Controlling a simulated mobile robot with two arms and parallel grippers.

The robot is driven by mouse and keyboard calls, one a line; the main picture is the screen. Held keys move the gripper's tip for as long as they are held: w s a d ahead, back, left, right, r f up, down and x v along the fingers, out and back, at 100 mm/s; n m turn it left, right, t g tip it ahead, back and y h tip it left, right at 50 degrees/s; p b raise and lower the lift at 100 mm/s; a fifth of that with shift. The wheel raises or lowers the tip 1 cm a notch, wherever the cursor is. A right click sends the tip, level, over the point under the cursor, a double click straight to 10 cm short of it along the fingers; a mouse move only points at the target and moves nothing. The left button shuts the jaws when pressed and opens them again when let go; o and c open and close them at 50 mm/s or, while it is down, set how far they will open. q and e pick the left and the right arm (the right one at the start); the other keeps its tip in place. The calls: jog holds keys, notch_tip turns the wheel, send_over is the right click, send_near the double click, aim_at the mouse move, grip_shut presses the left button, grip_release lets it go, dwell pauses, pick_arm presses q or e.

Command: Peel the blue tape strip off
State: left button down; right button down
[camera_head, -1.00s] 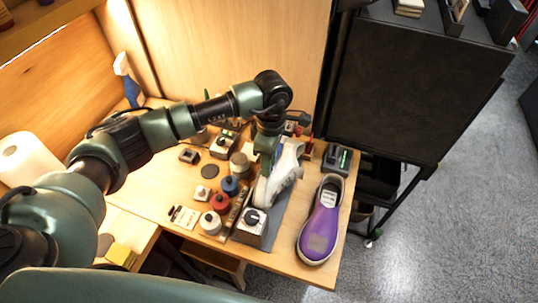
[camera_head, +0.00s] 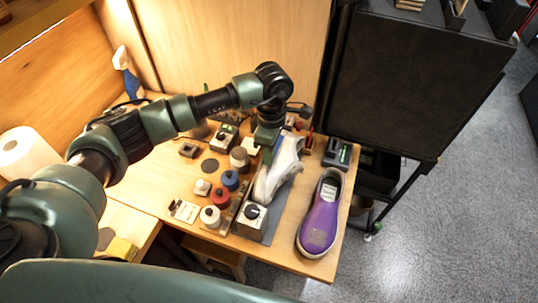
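A white-and-grey sneaker (camera_head: 283,170) stands on a narrow grey mat (camera_head: 271,229) near the right side of the wooden table. A small blue patch (camera_head: 277,149), possibly the blue tape strip, shows at the sneaker's upper left edge beside my gripper. My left gripper (camera_head: 267,156) points down at the far left side of the sneaker. Its fingertips are too small and hidden to tell whether they are open, shut or touching the tape. My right gripper is not in view.
A purple shoe (camera_head: 320,216) stands to the right, near the table edge. A box with a black knob (camera_head: 252,221) stands in front of the sneaker. Red (camera_head: 220,197) and blue (camera_head: 230,180) round containers crowd its left. A black cart (camera_head: 415,90) stands beyond the table.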

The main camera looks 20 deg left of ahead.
pick_arm(q)
jog(key=shift+w+d+r+p, duration=0.15)
jog(key=shift+r+p, duration=0.15)
jog(key=shift+r, duration=0.55)
jog(key=shift+s+d+r+p, duration=0.15)
jog(key=shift+r+p, duration=0.1)
jog(key=shift+r, duration=0.55)
jog(key=shift+w, duration=0.1)
jog(key=shift+r+p, duration=0.7)
jog(key=shift+r, duration=1.35)
